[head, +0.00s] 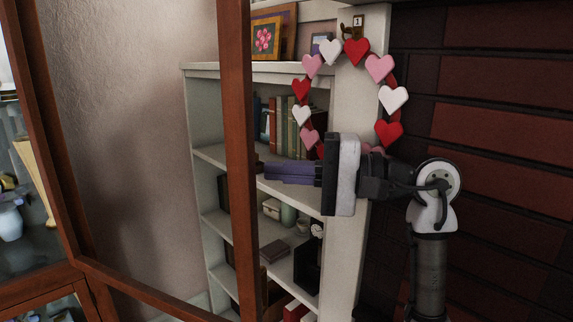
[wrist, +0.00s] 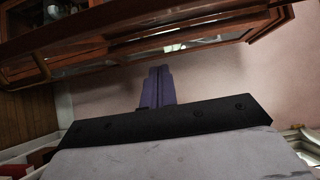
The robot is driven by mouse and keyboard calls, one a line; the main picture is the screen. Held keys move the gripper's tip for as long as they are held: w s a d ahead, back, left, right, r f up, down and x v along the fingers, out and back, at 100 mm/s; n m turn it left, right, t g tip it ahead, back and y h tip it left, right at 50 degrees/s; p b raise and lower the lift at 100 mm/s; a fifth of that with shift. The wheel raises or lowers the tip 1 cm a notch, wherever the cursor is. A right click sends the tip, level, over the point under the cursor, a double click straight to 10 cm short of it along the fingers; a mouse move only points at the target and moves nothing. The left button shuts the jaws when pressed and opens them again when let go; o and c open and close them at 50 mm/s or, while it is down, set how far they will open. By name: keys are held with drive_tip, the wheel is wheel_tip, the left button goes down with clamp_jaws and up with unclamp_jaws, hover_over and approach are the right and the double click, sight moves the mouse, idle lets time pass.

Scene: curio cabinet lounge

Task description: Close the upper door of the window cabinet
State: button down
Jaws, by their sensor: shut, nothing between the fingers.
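The window cabinet (head: 52,140) stands at the left of the head view, with a dark reddish-brown wooden frame. Its upper door (head: 238,150) is swung open; its tall outer stile crosses the middle of the view and its bottom rail runs back to the cabinet. My gripper (head: 264,172) has purple fingers, closed together and empty, pointing left just right of that stile. I cannot tell whether the fingertips touch it. In the wrist view the fingers (wrist: 157,85) point toward brown wooden framework (wrist: 150,38) across the top.
A white bookshelf (head: 205,70) with books, small boxes and framed pictures stands behind the door and my gripper. A garland of hearts (head: 394,99) hangs on its side. A dark red brick wall (head: 500,150) fills the right. Plain wall (head: 130,120) shows through the door frame.

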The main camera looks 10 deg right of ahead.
sight(225, 181)
drive_tip(key=a+p, duration=0.1)
drive_tip(key=a, duration=0.1)
drive_tip(key=a+p, duration=0.1)
drive_tip(key=a, duration=0.2)
drive_tip(key=a+p, duration=0.1)
drive_tip(key=a, duration=0.1)
drive_tip(key=shift+s+a+r, duration=0.1)
drive_tip(key=shift+s+a, duration=0.3)
drive_tip(key=shift+s+a+p, duration=0.25)
drive_tip(key=shift+s+p, duration=0.15)
drive_tip(key=shift+s, duration=0.05)
drive_tip(key=shift+s+f, duration=0.15)
drive_tip(key=shift+f, duration=0.05)
